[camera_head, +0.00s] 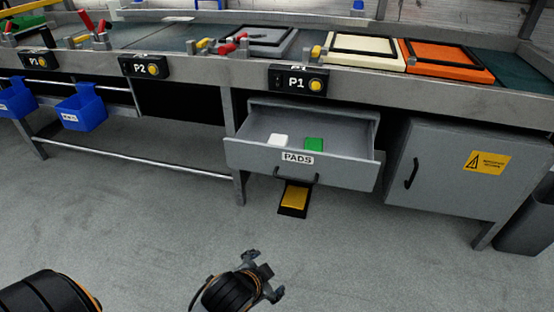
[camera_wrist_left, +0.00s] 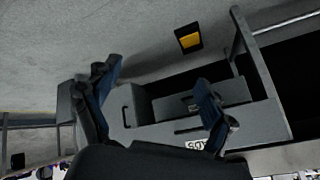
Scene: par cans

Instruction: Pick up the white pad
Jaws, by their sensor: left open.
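The white pad (camera_head: 279,140) lies inside the open grey drawer (camera_head: 250,154), on the left side of its floor. A green pad (camera_head: 314,144) lies to its right, apart from it. The drawer front carries a PADS label. My left gripper (camera_head: 264,276) is low in front of the bench, well short of the drawer, with nothing between its fingers. In the left wrist view both fingers (camera_wrist_left: 160,76) stand wide apart against the grey furniture. I cannot make out the white pad in that view. My right gripper is not in view.
A workbench (camera_head: 225,72) runs above the drawer, with a P1 button box (camera_head: 298,80) over it. A grey cabinet (camera_head: 450,165) stands right of the drawer. A yellow pedal (camera_head: 294,197) sits on the floor below. Blue bins (camera_head: 82,108) hang at left. The floor between is clear.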

